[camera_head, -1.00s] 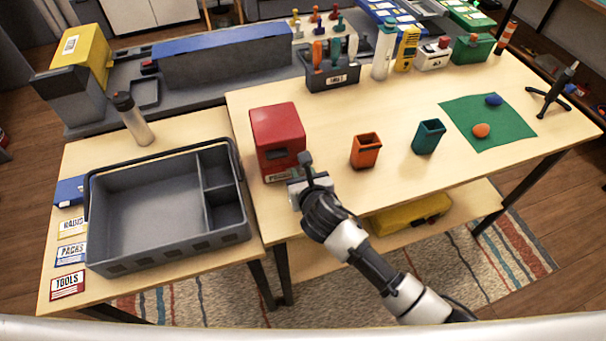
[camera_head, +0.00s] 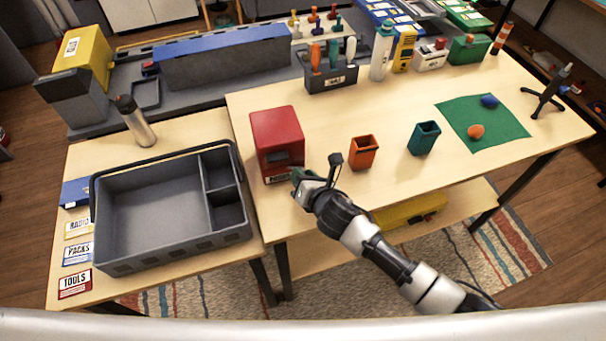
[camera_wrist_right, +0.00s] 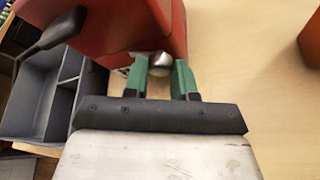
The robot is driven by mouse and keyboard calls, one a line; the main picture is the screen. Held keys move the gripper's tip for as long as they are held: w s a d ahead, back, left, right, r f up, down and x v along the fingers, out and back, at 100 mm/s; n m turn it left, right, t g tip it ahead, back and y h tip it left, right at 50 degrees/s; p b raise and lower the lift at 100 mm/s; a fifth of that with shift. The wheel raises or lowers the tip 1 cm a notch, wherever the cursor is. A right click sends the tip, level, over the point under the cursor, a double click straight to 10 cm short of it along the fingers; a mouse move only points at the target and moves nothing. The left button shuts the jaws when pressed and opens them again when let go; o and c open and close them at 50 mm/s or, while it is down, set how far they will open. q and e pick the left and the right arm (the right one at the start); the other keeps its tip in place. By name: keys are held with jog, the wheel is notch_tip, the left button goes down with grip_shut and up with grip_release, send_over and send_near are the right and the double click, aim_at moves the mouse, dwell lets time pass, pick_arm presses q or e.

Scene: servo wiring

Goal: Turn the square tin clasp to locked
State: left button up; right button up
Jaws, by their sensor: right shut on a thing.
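The square tin is a red box (camera_head: 277,138) near the left end of the wooden table; its red body also fills the top of the right wrist view (camera_wrist_right: 105,25). The clasp shows as a small silvery metal knob (camera_wrist_right: 159,63) at the tin's lower front. My right gripper (camera_head: 297,177) is at the tin's front lower right. In the right wrist view its green fingertips (camera_wrist_right: 162,74) stand on either side of the knob, shut on it. The head view hides the clasp behind the gripper. My left gripper is not in view.
A grey compartment tray (camera_head: 150,215) stands left of the tin. An orange cup (camera_head: 363,153) and a teal cup (camera_head: 424,138) stand to the right. A green mat (camera_head: 483,125) lies farther right.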

jog(key=shift+m+y, duration=0.3)
jog(key=shift+m, duration=0.1)
jog(key=o, duration=0.9)
jog(key=shift+o, duration=0.2)
jog(key=shift+s+d, duration=0.1)
jog(key=v, duration=1)
jog(key=shift+s+d+r+b, duration=0.1)
jog(key=shift+s+d+b, duration=0.05)
jog(key=shift+s+b, duration=0.2)
jog(key=shift+w, duration=0.1)
